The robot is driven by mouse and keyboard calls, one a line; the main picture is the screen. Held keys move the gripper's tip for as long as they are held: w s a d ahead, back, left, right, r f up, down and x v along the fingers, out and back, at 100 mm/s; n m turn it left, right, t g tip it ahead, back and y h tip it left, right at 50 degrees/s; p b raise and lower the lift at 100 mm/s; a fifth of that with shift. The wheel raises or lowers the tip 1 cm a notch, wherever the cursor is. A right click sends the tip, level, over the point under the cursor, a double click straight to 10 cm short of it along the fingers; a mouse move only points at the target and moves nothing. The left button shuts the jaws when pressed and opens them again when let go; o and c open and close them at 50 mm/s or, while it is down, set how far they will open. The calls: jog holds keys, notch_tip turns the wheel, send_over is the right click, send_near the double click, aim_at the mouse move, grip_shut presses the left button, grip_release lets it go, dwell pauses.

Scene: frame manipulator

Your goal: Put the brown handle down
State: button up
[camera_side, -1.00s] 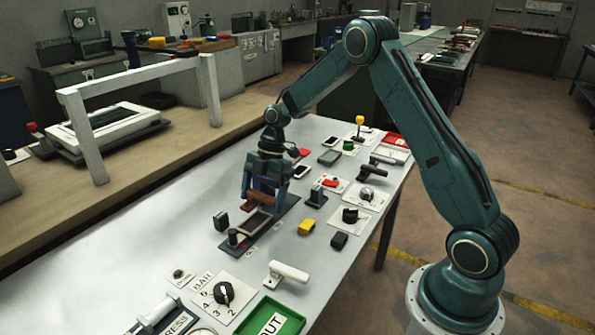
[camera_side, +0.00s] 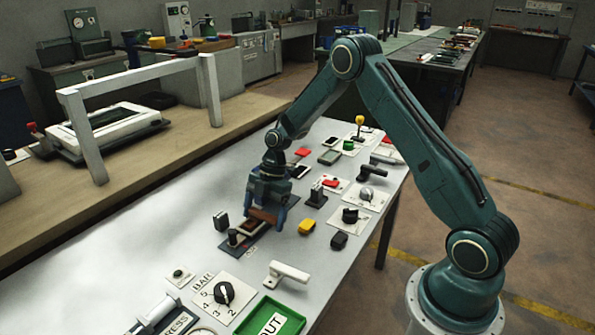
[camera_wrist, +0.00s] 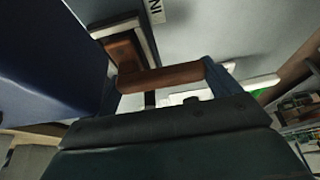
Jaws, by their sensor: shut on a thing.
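The brown handle (camera_side: 263,216) is a short bar. My gripper (camera_side: 266,212) is shut on it, low over the dark base plate (camera_side: 232,251) on the white table. In the wrist view the brown handle (camera_wrist: 162,77) runs crosswise between the blue fingers. A second brown part (camera_wrist: 122,50) lies beyond it within the frame on the plate; my gripper hides part of this frame. I cannot tell whether the handle's frame touches the plate.
A white lever (camera_side: 289,272) and the BAR dial (camera_side: 224,292) are nearer the camera. The table's left side is clear.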

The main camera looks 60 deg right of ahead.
jog(key=shift+f, duration=0.15)
jog(key=o, duration=0.8)
jog(key=v, duration=1.2)
